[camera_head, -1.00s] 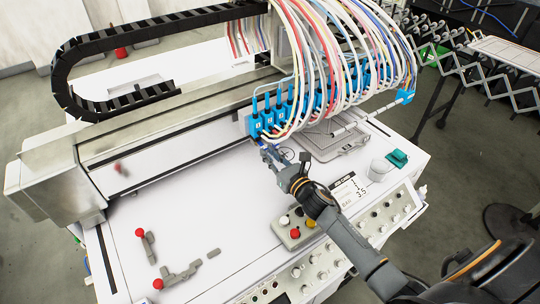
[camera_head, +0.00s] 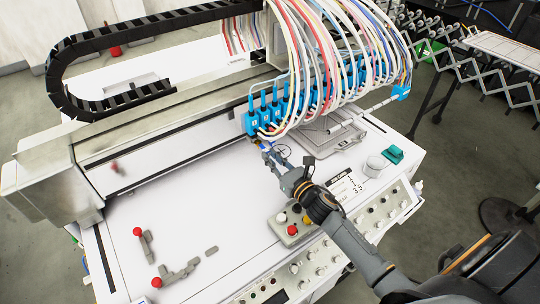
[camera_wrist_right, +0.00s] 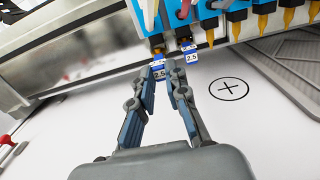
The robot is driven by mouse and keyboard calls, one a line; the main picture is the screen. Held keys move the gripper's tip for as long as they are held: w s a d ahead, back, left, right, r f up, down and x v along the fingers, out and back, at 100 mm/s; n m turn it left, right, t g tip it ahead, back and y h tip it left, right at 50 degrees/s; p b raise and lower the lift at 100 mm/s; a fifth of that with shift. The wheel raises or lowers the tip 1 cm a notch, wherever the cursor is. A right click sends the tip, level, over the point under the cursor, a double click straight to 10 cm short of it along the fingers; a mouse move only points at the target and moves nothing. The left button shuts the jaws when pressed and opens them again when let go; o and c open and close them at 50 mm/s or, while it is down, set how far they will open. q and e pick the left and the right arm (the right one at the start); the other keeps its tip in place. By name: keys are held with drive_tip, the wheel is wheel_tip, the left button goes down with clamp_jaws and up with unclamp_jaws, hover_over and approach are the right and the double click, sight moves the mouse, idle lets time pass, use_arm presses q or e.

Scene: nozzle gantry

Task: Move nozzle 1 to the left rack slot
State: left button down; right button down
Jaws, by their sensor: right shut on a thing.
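A row of blue nozzle heads (camera_head: 268,112) hangs from the gantry above the white table. My right gripper (camera_head: 267,148) reaches up to the left end of this row. In the right wrist view my right gripper (camera_wrist_right: 165,66) is shut on a small blue nozzle with a white label (camera_wrist_right: 159,73), just below the heads. The label is partly covered by the fingers. Another blue nozzle, labelled 2.5 (camera_wrist_right: 191,54), sits just right of the fingers under its head. I cannot tell whether the held nozzle still touches its head. My left gripper is out of view.
A grey tray (camera_head: 350,142) lies right of my gripper. A white cup (camera_head: 376,166), a green block (camera_head: 393,154) and a button box (camera_head: 292,226) stand near the front panel. Grey clamps with red knobs (camera_head: 180,272) lie at the left. The table between is clear.

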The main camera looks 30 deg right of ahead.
drive_tip(key=shift+s+d, duration=0.15)
drive_tip(key=shift+s, duration=0.75)
drive_tip(key=shift+s+d, duration=0.1)
drive_tip(key=shift+s, duration=0.8)
